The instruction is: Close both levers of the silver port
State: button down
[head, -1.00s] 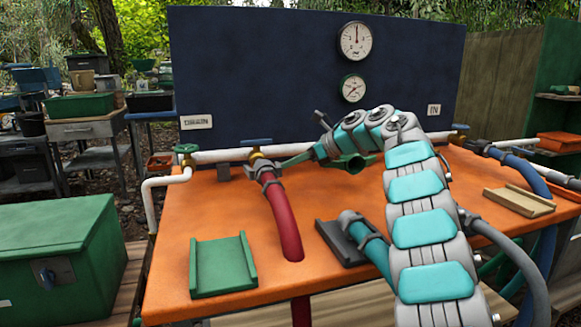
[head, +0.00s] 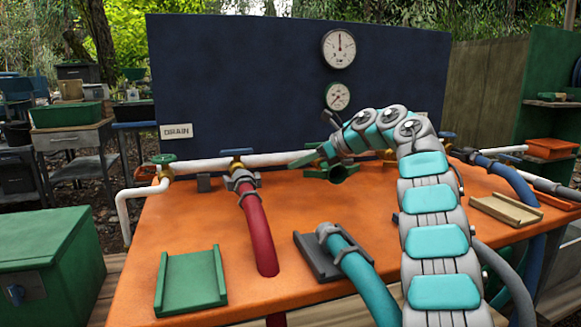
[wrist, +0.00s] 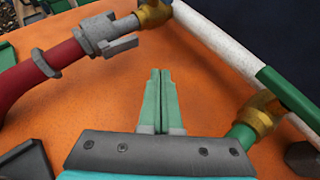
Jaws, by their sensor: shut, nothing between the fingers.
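The silver port (head: 243,181) is a grey coupling at the end of the red hose (head: 259,230), below a brass fitting on the white pipe. It also shows at the top left of the wrist view (wrist: 104,33). A grey lever (wrist: 122,48) sticks out from its side towards my gripper; I cannot make out the other lever's position. My gripper (wrist: 160,75) has its green fingers together and empty, to the right of the coupling and apart from it. In the head view my gripper (head: 301,160) is small and partly merged with the green port (head: 336,171).
The green port with its brass fitting (wrist: 258,115) is close on my gripper's right. A teal hose (head: 355,265) rests on a dark cradle (head: 312,262). A green cradle (head: 190,282) lies at the front left.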

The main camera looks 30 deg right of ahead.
jog(key=d+r+p, duration=0.2)
jog(key=d, duration=0.1)
jog(key=shift+s+d+r, duration=0.15)
jog(key=shift+s, duration=0.2)
jog(key=shift+s+d+r+p, duration=0.15)
jog(key=shift+d+p, duration=0.05)
jog(key=shift+d, duration=0.2)
jog(key=shift+s+d+r+p, duration=0.1)
jog(key=shift+d+p, duration=0.05)
jog(key=shift+d, duration=0.2)
jog(key=shift+d, duration=0.1)
